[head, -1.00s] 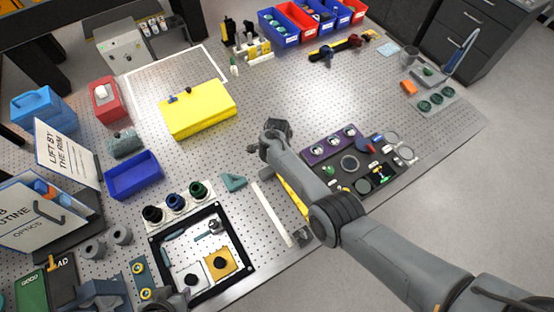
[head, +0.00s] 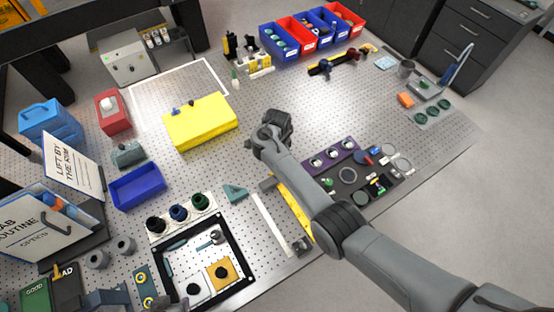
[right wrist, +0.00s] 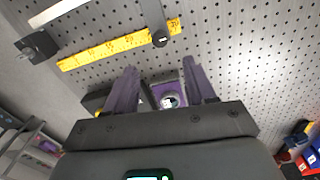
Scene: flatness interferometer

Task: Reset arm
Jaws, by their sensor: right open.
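My right arm reaches in from the lower right in the head view. Its gripper (head: 270,130) is over the middle of the perforated table (head: 330,105), right of the yellow box (head: 200,121). In the right wrist view the two purple fingers (right wrist: 158,92) stand wide apart with nothing held between them. Part of a purple tray (right wrist: 160,90) with a round piece shows beyond the fingers. The fingertips are too small to make out in the head view. I cannot make out my left gripper.
A yellow ruler (head: 294,208) lies beside my right forearm. The purple tray (head: 340,152) and a dark tray of optics are right of it. A black frame (head: 249,271) stands at the front. Blue and red bins (head: 279,41) line the back.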

